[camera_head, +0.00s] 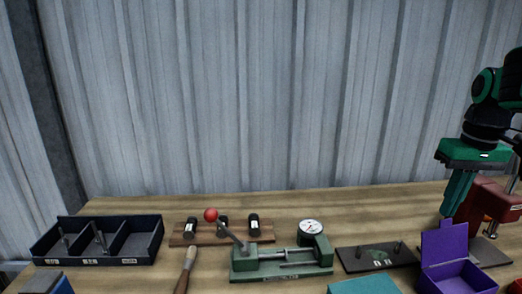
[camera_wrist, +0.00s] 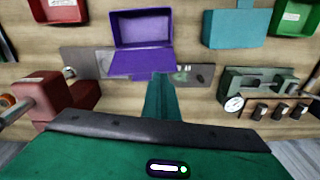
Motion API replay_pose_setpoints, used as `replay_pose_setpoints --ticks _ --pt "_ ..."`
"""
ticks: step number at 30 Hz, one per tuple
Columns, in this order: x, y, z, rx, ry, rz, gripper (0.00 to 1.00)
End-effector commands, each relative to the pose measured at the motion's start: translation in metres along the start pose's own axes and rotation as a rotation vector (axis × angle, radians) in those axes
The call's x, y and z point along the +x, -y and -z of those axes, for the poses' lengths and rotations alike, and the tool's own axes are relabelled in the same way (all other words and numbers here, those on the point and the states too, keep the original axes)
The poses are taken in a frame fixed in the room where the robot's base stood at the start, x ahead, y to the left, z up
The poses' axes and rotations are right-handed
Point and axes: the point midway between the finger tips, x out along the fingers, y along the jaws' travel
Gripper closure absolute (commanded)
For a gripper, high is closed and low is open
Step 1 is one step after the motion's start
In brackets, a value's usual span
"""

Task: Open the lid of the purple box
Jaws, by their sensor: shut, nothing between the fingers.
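The purple box (camera_head: 458,277) stands at the front right of the table in the head view, its inside showing. Its lid (camera_head: 445,244) is raised, standing roughly upright at the box's back edge. The wrist view shows the open box (camera_wrist: 142,28) at the top, with the lid (camera_wrist: 135,63) spread from its edge towards me. My gripper (camera_head: 447,214) is shut and empty, fingers pointing down just behind and above the lid. In the wrist view its fingertips (camera_wrist: 160,76) reach the lid's edge; I cannot tell whether they touch it.
A dark plate with pegs (camera_head: 376,257) lies left of the box, and a red device (camera_head: 492,208) stands behind it on the right. A teal box (camera_head: 363,286) is at the front. A green gauge fixture (camera_head: 280,258) and a dark divided tray (camera_head: 98,240) are further left.

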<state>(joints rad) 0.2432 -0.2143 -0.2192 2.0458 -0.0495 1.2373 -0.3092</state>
Motion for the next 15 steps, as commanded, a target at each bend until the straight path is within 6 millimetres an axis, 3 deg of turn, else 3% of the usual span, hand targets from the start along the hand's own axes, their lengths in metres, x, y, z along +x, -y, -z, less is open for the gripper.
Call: replay_pose_setpoints --ticks 1,3,9,12,15 --pt "0.014 0.005 -0.026 0.059 0.008 0.004 1.00" --pt "0.035 0.010 -0.059 0.148 0.021 0.001 1.00" --pt "0.087 0.021 -0.140 0.353 0.054 -0.020 1.00" --pt "0.103 0.023 -0.165 0.413 0.065 -0.032 1.00" --pt "0.112 0.024 -0.178 0.445 0.069 -0.039 1.00"
